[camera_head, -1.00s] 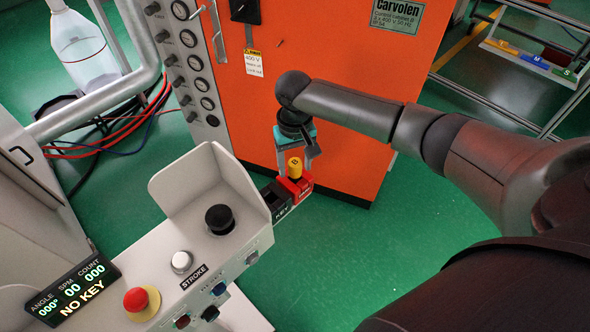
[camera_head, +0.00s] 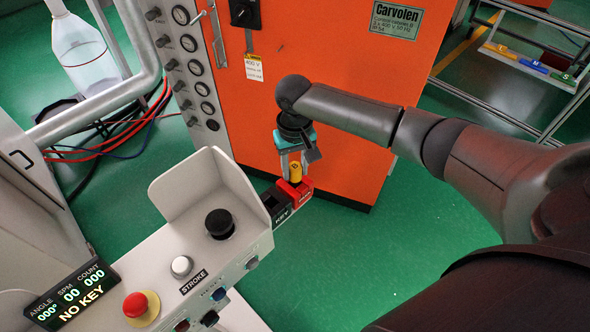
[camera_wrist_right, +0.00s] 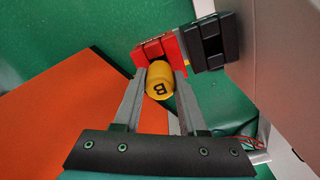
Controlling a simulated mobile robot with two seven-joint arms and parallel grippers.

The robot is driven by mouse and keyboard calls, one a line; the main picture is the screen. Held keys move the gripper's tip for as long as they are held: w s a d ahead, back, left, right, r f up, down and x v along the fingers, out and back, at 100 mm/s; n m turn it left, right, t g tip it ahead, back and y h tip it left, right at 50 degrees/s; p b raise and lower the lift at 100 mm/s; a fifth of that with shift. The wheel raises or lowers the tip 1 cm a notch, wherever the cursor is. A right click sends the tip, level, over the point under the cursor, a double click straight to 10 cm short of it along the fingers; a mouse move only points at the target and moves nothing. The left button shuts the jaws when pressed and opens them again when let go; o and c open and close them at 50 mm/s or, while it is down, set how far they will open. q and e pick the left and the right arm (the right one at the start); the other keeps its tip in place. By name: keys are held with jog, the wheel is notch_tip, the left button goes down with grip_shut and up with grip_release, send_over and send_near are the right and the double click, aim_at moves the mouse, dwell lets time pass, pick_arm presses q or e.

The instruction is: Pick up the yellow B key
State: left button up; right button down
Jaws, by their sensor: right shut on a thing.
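The yellow B key (camera_head: 296,172) stands at the red holder (camera_head: 302,188) on the end of the console. It also shows in the right wrist view (camera_wrist_right: 160,82), with a black B on its rounded top. My right gripper (camera_head: 292,170) has come down from above, with one finger on each side of the key. In the right wrist view the fingers (camera_wrist_right: 160,88) are shut on it. The key's lower end is hidden at the red holder, so I cannot tell whether it is still seated. My left gripper is not in view.
A black KEY socket (camera_head: 272,203) sits beside the red holder. The grey console (camera_head: 205,262) carries a black knob (camera_head: 219,223), a red button (camera_head: 136,304) and a display (camera_head: 72,294) reading NO KEY. An orange cabinet (camera_head: 320,60) stands close behind my right gripper.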

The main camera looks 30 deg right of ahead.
notch_tip(320, 180, up, 25)
jog(key=p, duration=1.2)
jog(key=shift+r, duration=0.15)
dwell(0.4)
